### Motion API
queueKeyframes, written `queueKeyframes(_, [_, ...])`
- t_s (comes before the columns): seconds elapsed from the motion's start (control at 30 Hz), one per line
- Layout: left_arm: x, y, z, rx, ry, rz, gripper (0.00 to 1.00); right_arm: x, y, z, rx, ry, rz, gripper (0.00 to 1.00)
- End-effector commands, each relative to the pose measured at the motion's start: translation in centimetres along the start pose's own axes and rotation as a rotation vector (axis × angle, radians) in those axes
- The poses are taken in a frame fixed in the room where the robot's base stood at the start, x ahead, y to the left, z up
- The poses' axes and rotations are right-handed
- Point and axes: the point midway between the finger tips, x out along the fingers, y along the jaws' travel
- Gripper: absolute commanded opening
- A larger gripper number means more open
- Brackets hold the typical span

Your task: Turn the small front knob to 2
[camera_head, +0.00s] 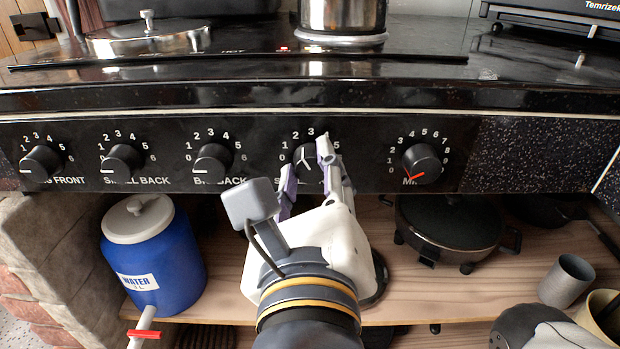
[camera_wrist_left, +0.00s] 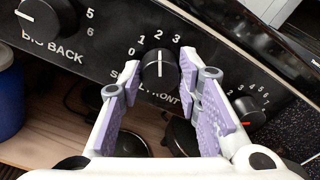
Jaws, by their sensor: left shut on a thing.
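The small front knob (camera_head: 305,156) is a round black knob on the black stove panel, with a 0 to 5 scale around it. It also shows in the left wrist view (camera_wrist_left: 159,70), where its white pointer line points up at the 2. My left gripper (camera_head: 308,175) is shut on this knob. In the left wrist view its purple-padded fingers (camera_wrist_left: 162,92) stand on either side of the knob. In the head view the fingers hide part of the knob and its label. Part of my right gripper (camera_head: 560,332) shows at the lower right, its fingers not clearly visible.
Several other knobs line the panel, including the big back knob (camera_head: 213,158) to the left and the red-marked knob (camera_head: 422,163) to the right. Below are a blue water jug (camera_head: 160,262), a black pan (camera_head: 450,228) and a grey cup (camera_head: 567,280). A metal pot (camera_head: 342,15) stands on the hob.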

Motion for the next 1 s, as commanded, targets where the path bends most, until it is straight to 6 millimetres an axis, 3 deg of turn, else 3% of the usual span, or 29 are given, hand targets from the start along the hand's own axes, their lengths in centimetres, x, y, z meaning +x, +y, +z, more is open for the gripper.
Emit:
queueKeyframes(0.53, [0.07, -0.12, 0.49, -0.025, -0.014, -0.004, 0.03, 0.11, 0.0, -0.04, 0.0, -0.001, 0.0, 0.28])
queueKeyframes(0.57, [0.08, -0.11, 0.5, -0.025, -0.014, -0.004, 0.36, 0.11, 0.0, -0.04, 0.0, -0.002, 0.0, 0.28])
queueKeyframes(0.63, [0.07, -0.09, 0.45, -0.025, -0.012, -0.003, 0.51, 0.11, 0.0, -0.04, 0.0, -0.001, 0.0, 0.28])
queueKeyframes(0.9, [0.03, -0.06, 0.23, -0.022, -0.006, -0.002, 0.51, 0.13, 0.0, -0.05, 0.0, -0.002, 0.0, 0.28])
queueKeyframes(1.0, [0.04, -0.51, 1.01, -0.026, -0.008, -0.003, 0.51, 0.13, 0.01, -0.05, 0.0, -0.002, 0.0, 0.28])
